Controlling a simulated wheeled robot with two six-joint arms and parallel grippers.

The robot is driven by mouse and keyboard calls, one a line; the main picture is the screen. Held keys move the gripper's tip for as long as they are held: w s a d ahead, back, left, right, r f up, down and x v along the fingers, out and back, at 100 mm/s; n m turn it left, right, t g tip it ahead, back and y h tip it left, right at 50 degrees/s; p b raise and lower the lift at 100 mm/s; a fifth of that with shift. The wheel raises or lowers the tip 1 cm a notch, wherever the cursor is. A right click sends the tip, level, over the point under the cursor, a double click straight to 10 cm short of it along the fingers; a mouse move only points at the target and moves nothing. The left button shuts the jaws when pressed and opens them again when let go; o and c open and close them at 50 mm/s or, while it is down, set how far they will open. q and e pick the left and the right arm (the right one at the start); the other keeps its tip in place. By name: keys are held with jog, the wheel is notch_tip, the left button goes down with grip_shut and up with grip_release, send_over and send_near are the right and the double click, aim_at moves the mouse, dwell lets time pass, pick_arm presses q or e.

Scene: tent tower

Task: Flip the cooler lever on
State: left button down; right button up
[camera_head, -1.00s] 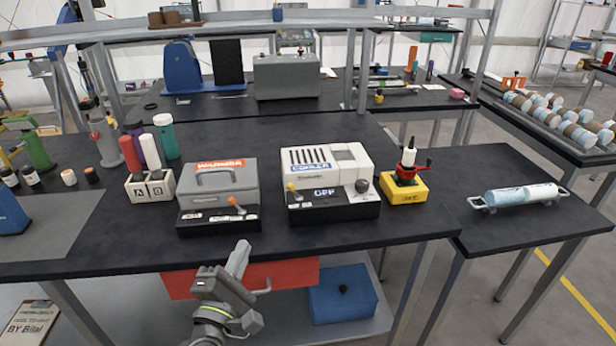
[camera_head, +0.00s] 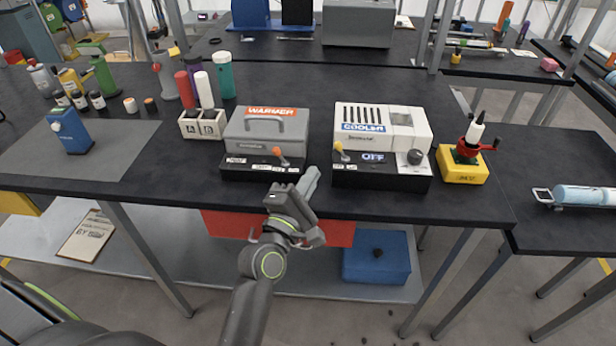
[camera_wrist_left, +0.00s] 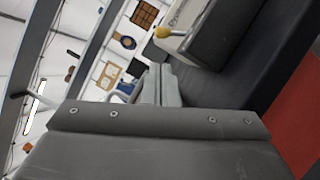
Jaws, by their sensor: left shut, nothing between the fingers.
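The cooler (camera_head: 380,128) is a white box with dark slots, a blue label and a black front panel whose display reads OFF. Its yellow-knobbed lever (camera_head: 338,147) stands at the left end of the panel. The knob also shows at the top of the left wrist view (camera_wrist_left: 163,32). My left gripper (camera_head: 312,178) is shut and empty. It is at the table's front edge, left of and below the cooler lever and apart from it. My right gripper is not in view.
The grey warmer (camera_head: 266,130) with an orange-knobbed lever (camera_head: 277,152) stands just left of the cooler, close to my left gripper. A yellow-based device with a red handle (camera_head: 463,165) stands right of the cooler. The table strip in front is narrow.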

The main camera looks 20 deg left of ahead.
aim_at(341, 151)
pick_arm(q)
jog(key=p+x, duration=0.2)
jog(key=x, duration=0.3)
jog(key=shift+w+r, duration=0.15)
jog(key=shift+w, duration=0.75)
jog(key=shift+r+p, duration=0.2)
jog(key=shift+p, duration=0.45)
jog(key=shift+d+m, duration=0.15)
jog(key=shift+m, duration=0.25)
jog(key=shift+g, duration=0.3)
